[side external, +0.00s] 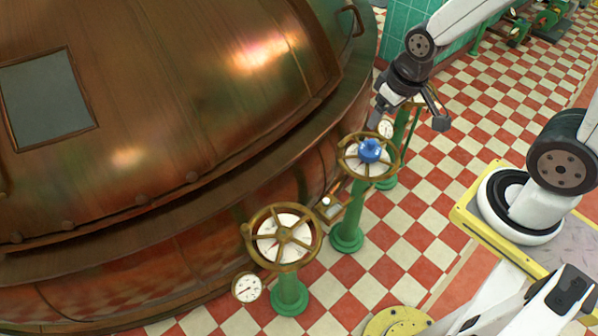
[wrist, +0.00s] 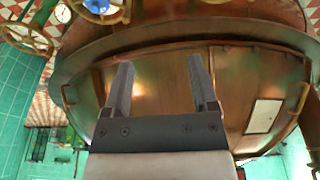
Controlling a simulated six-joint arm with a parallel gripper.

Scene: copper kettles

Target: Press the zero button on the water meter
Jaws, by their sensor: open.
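My gripper (side external: 408,117) is open and empty, high beside the kettle, near the farther handwheels in the side view. Its two spread fingers also show in the wrist view (wrist: 163,85), with the copper kettle behind them. A blue fitting (side external: 368,151) sits at the hub of the middle brass handwheel (side external: 353,168); it may be the water meter, but I cannot tell for sure. It is below and left of my gripper, apart from it. The blue fitting also shows at the top edge of the wrist view (wrist: 97,5). I cannot make out a zero button.
The large copper kettle (side external: 180,110) fills the left side. A nearer brass handwheel (side external: 262,245) on a green pedestal (side external: 289,292) has a round gauge (side external: 247,288) beside it. Another small gauge (side external: 386,129) is close to my gripper.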

